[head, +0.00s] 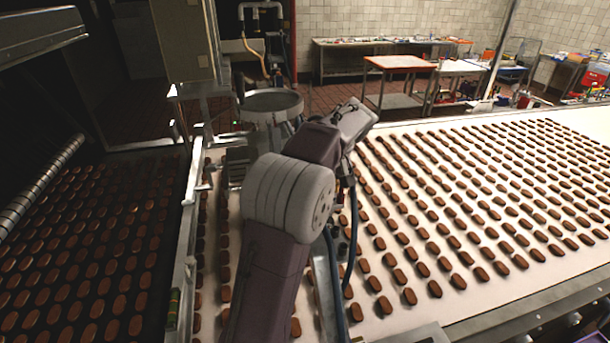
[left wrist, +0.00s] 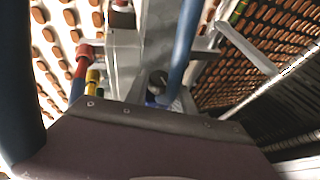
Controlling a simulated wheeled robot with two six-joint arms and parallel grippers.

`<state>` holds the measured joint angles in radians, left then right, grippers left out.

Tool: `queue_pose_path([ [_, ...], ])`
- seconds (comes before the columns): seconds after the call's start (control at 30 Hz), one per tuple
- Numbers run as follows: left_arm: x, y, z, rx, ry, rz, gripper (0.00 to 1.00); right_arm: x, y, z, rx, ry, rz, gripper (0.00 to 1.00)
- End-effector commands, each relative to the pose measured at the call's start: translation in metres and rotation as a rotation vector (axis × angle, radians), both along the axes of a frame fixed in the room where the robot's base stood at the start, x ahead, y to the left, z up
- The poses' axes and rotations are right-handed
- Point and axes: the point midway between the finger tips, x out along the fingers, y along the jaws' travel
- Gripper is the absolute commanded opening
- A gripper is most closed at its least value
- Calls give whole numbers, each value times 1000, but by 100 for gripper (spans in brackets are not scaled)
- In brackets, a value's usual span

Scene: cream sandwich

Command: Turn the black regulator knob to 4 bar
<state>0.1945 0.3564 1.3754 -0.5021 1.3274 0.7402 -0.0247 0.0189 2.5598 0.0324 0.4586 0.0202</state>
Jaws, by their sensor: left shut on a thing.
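In the left wrist view, a small dark rounded part that looks like the black regulator knob (left wrist: 158,80) shows at a grey metal panel (left wrist: 124,50), just beyond the purple housing of my left gripper (left wrist: 158,98). My left gripper is shut on it; its fingertips are mostly hidden. The gauge and the pressure reading cannot be seen. In the head view my left arm rises through the middle and hides the knob and the gripper's jaws. My right gripper is in neither view.
Blue hoses (left wrist: 184,45) run close to the gripper, with red (left wrist: 83,60) and yellow (left wrist: 92,78) fittings at the left. A white conveyor (head: 400,322) with rows of brown biscuits lies to the right. A round metal pan (head: 272,101) stands behind the arm.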

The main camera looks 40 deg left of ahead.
Motion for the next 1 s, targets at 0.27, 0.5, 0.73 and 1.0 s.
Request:
queue_pose_path([
  [0.27, 1, 0, 0, 12, 7, 0, 0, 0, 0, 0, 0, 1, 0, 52],
  [0.5, 1, 0, 0, 12, 7, -1, 52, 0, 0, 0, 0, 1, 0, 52],
  [0.73, 1, -1, 2, 12, 5, -1, 52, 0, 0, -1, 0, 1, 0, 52],
  [1.0, 2, -25, 43, 12, 1, -3, 52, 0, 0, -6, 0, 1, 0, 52],
])
